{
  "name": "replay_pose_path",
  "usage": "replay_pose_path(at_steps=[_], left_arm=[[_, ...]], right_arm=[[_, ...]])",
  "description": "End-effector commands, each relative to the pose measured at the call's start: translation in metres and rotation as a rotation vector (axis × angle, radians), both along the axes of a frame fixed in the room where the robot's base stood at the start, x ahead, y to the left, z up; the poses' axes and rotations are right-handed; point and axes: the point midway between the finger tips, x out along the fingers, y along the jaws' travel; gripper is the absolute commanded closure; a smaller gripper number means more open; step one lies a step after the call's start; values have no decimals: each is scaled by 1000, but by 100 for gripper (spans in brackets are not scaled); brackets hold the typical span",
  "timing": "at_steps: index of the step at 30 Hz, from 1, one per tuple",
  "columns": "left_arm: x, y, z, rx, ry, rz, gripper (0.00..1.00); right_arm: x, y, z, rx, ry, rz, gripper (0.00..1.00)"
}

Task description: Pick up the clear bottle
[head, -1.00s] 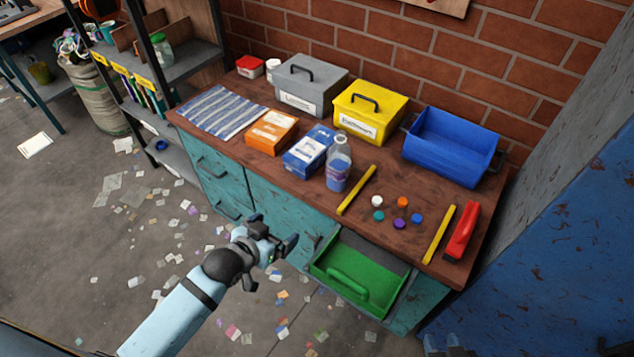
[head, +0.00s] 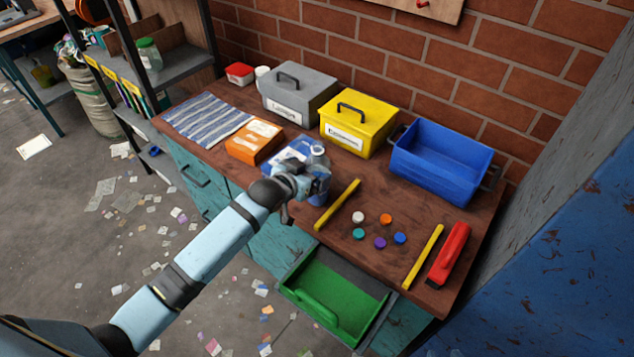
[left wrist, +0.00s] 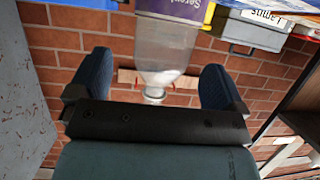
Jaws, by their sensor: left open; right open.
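The clear bottle (head: 318,153) stands upright on the wooden bench top, partly hidden behind my left gripper (head: 309,182). Its neck and part of its lower body show. In the left wrist view, which is upside down, the clear bottle (left wrist: 166,52) lies between the two spread blue fingers of my left gripper (left wrist: 155,75). The fingers are open, with a gap on each side of the bottle. My right gripper is not in view.
A blue-and-white box (head: 285,150) stands just left of the bottle, and an orange box (head: 253,142) beyond it. A yellow bar (head: 338,205) lies close on the right, with several coloured discs past it. A green drawer (head: 318,312) stands open below.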

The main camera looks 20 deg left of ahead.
Motion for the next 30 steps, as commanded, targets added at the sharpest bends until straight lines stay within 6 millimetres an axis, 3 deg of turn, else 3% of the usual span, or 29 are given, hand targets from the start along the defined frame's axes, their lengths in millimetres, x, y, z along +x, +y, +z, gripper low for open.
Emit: replay_pose_path(at_steps=[9,19,27,29,30], left_arm=[[38,-8,-20,0,0,0,4],[43,-10,-23,1,-1,0,6],[43,-10,-23,1,0,0,68],[42,-10,-23,1,0,0,82],[42,-10,-24,1,1,0,82]], right_arm=[[0,-3,2,-4,3,-3,57],[1,-3,5,-5,-4,-2,57],[2,-3,6,-4,-5,-1,57],[2,-3,6,-4,-5,-1,57],[2,-2,5,-4,-5,0,57]])
